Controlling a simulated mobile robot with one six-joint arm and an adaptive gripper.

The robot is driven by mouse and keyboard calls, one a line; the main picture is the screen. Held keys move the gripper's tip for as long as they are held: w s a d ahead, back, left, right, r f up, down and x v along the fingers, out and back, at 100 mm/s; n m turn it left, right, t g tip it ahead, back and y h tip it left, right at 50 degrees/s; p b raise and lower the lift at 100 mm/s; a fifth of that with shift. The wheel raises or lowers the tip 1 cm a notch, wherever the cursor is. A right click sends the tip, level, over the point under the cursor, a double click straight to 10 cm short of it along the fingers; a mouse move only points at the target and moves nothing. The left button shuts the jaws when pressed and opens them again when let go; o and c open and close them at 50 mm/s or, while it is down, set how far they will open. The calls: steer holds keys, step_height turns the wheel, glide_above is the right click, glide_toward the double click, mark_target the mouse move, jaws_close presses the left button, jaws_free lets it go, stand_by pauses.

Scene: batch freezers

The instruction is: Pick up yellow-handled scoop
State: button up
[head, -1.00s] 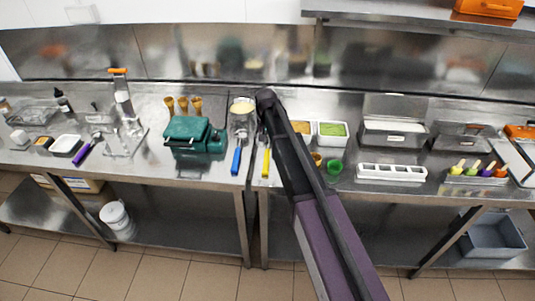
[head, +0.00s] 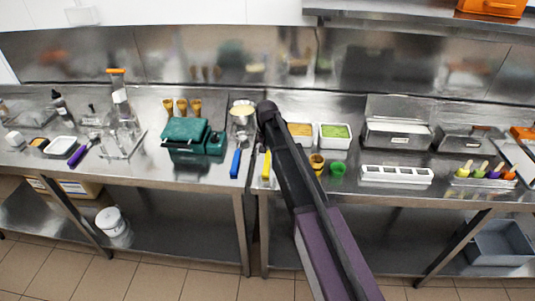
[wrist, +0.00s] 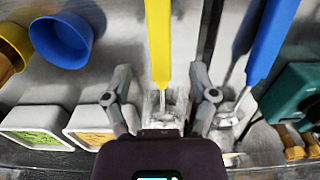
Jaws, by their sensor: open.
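The yellow-handled scoop (wrist: 158,42) lies on the steel counter. Its handle runs from the top of the wrist view down towards the space between my fingers, and its thin metal shaft shows below. In the head view the yellow handle (head: 266,166) sticks out towards the counter's front edge, left of my arm. My gripper (wrist: 161,84) is open, with one finger on each side of the scoop's line and visible gaps on both sides. The scoop's head is partly hidden by my wrist. In the head view my gripper's fingers are hard to make out.
A green waffle-iron-like machine (head: 187,137) stands further left.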

mark_target(267, 161)
steer(key=shift+w+f+b, duration=0.1)
steer(key=shift+f+b, duration=2.5)
steer(key=shift+b, duration=0.05)
steer(key=shift+c, duration=0.2)
jaws_close()
